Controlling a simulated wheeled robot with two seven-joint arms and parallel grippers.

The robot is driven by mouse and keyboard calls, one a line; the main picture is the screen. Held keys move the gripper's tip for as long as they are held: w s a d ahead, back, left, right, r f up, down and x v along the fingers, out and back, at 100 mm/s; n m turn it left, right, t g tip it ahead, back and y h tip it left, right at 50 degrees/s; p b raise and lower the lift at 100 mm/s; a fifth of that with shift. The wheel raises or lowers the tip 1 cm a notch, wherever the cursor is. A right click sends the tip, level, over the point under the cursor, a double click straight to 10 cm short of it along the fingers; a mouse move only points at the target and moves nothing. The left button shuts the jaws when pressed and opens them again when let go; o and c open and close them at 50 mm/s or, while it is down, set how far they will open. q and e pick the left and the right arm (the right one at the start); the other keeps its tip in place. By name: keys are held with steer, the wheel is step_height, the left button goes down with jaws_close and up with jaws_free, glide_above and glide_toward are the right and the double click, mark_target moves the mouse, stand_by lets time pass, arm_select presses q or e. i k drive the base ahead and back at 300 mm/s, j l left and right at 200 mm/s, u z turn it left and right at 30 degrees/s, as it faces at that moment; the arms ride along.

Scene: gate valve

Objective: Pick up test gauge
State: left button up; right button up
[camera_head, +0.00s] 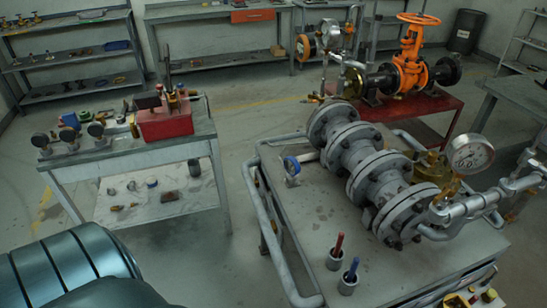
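A large round gauge (470,153) with a white face stands on a brass fitting at the right of the grey flanged valve assembly (375,170). Several smaller dark-rimmed gauges stand at the left end of the grey workbench (125,153): one at the edge (40,140), one beside it (67,135) and one further right (95,130). I cannot tell which of these is the test gauge. Neither of my grippers shows in this view.
A red toolbox (165,118) stands on the workbench. Two cups with a red (335,258) and a blue (349,282) handled tool stand on the valve's table. An orange handwheel valve (410,65) is behind. Open floor lies between the two tables.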

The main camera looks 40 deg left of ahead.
mark_target(292, 165)
steer(key=u, duration=1.1)
